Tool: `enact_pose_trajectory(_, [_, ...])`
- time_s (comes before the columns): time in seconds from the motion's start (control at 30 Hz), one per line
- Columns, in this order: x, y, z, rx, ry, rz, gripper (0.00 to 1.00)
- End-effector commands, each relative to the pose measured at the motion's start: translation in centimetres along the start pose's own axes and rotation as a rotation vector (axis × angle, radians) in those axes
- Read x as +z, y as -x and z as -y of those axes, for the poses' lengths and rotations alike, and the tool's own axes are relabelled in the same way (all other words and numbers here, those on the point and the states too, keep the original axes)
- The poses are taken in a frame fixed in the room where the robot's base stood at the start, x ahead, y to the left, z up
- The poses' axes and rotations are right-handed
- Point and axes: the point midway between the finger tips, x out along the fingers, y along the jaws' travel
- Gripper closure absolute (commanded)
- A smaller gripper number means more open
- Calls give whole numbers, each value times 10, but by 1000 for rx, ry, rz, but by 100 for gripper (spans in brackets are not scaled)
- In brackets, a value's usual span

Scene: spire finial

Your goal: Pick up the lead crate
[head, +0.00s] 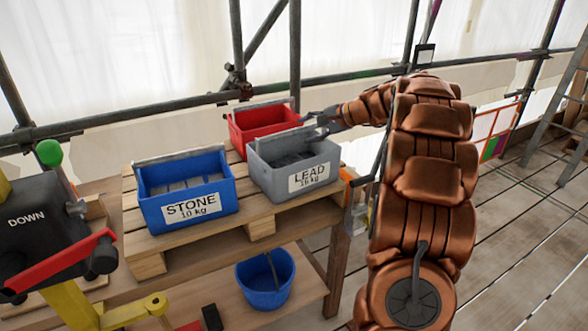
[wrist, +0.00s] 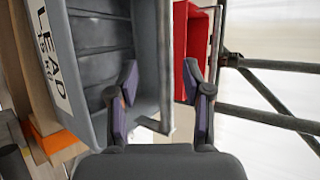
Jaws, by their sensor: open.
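The lead crate (head: 300,168) is grey with a white label reading LEAD and stands on a wooden pallet on the bench. It also shows in the wrist view (wrist: 85,100), turned on its side, with its label at the left. My gripper (head: 318,124) is at the crate's back right, near its top edge. In the wrist view my gripper (wrist: 162,95) has its fingers spread, with the crate's rim and grey handle bar between or just beyond them. I cannot tell whether a finger touches the crate.
A blue STONE crate (head: 186,190) stands to the left on the pallet (head: 150,240). A red crate (head: 262,120) is close behind the lead crate. A blue bucket (head: 265,280) sits on the lower shelf. Scaffold poles (head: 130,120) run behind the bench.

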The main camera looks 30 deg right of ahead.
Motion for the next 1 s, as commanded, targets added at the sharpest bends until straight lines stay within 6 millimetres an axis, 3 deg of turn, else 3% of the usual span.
enact_pose_trajectory(0.4, [-3,-44,7,0,0,-1,50])
enact_pose_trajectory(0.7, [-2,-50,6,0,1,-1,50])
enact_pose_trajectory(1.0, [-2,-50,6,0,1,-1,80])
